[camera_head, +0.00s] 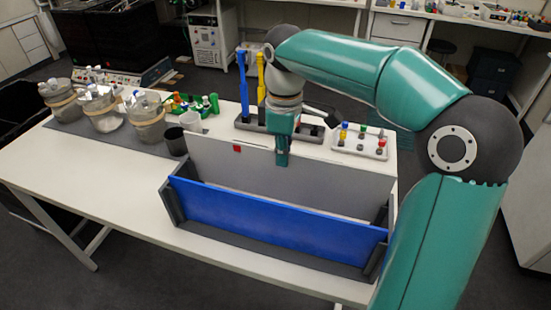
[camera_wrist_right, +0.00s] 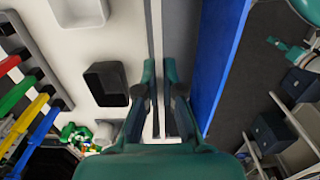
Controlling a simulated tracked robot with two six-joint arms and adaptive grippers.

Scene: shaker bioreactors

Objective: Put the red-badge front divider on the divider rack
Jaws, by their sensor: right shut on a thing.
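The red-badge divider is a long grey panel (camera_head: 330,177) with a small red badge (camera_head: 236,149) near its upper left. My right gripper (camera_head: 282,157) is shut on its top edge, right of the badge. In the right wrist view the gripper's fingers (camera_wrist_right: 160,75) straddle the panel's thin edge (camera_wrist_right: 157,40). The panel is upright, behind and roughly parallel to a blue panel (camera_head: 270,222). The divider rack (camera_head: 250,250) is a dark grey frame with end posts, holding the blue panel at its front. Whether the grey panel's lower edge touches the rack is unclear. My left gripper is out of view.
Behind the grey panel are a tool holder with blue and yellow tools (camera_head: 262,75) and a tray of small coloured-cap items (camera_head: 352,146). A dark cup (camera_head: 176,141) stands close to its left end. Jars (camera_head: 148,118) stand farther left. The table's front left is clear.

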